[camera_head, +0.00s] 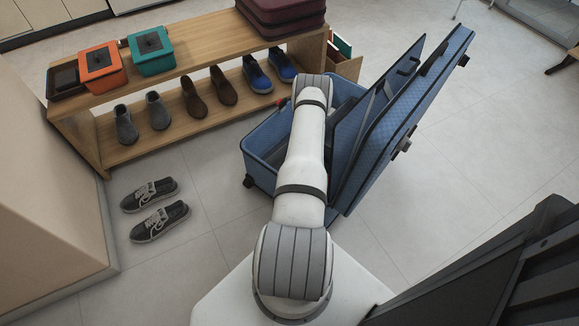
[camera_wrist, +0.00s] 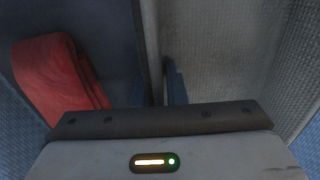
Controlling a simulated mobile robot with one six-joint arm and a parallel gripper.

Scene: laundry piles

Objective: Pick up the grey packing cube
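The blue suitcase (camera_head: 262,150) stands open on the floor with its lid (camera_head: 405,110) raised to the right. My arm reaches over its opening, and the gripper end is hidden there in the head view. A grey textured surface (camera_wrist: 205,45) fills the right of centre close ahead. It may be the grey packing cube, but I cannot tell for sure. No grey packing cube shows clearly in the head view.
A folded red cloth (camera_wrist: 58,75) lies at left in the wrist view, beside dark blue lining. A wooden shoe bench (camera_head: 185,100) holds orange (camera_head: 102,72) and teal (camera_head: 150,58) boxes, a maroon case (camera_head: 280,15) and shoes. Sneakers (camera_head: 158,220) lie on the floor.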

